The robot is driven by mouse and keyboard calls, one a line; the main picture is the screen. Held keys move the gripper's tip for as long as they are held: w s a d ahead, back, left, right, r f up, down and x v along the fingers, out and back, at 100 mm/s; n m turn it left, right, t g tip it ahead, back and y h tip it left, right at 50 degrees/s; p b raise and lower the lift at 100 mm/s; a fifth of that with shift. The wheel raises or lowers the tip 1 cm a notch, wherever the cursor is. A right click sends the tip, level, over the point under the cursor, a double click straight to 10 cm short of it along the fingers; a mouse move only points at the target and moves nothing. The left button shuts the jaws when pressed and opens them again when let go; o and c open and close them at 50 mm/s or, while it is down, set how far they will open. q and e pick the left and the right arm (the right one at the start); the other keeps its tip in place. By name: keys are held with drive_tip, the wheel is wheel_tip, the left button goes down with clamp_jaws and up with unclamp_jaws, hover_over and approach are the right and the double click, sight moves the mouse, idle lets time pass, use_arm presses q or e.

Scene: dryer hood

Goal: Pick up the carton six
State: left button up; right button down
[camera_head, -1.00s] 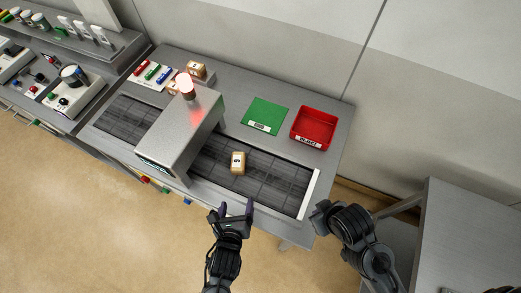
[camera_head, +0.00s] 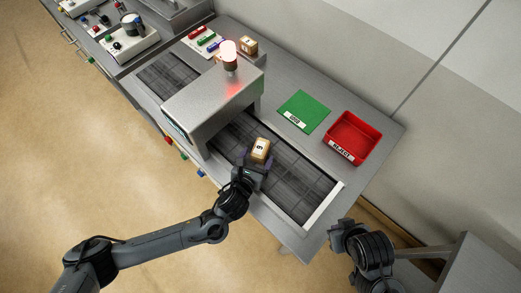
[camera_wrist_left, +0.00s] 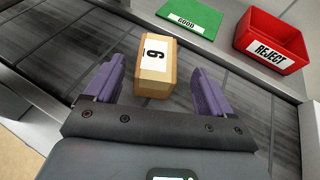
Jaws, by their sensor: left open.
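The carton six (camera_head: 261,149) is a small tan box with a white label bearing a 6. It sits on the dark conveyor belt (camera_head: 290,181), just out from the hood. It also shows in the left wrist view (camera_wrist_left: 155,67). My left gripper (camera_head: 255,164) is open, with its purple fingers apart at the carton's near end. In the left wrist view my left gripper (camera_wrist_left: 155,88) has one finger on each side of the carton's near part, with gaps visible. My right gripper (camera_head: 340,237) is off the table's near right corner; its fingers are not clear.
A grey hood (camera_head: 210,95) with a lit red lamp (camera_head: 229,52) spans the belt on the left. A green GOOD mat (camera_head: 303,111) and a red REJECT bin (camera_head: 352,139) lie behind the belt. Another carton (camera_head: 248,45) stands behind the hood.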

sight(258, 154)
use_arm(q)
drive_tip(key=shift+x, duration=2.65)
drive_tip(key=shift+a+f, duration=0.15)
drive_tip(key=shift+a, duration=0.05)
drive_tip(key=shift+c, duration=0.2)
drive_tip(key=c, duration=1.2)
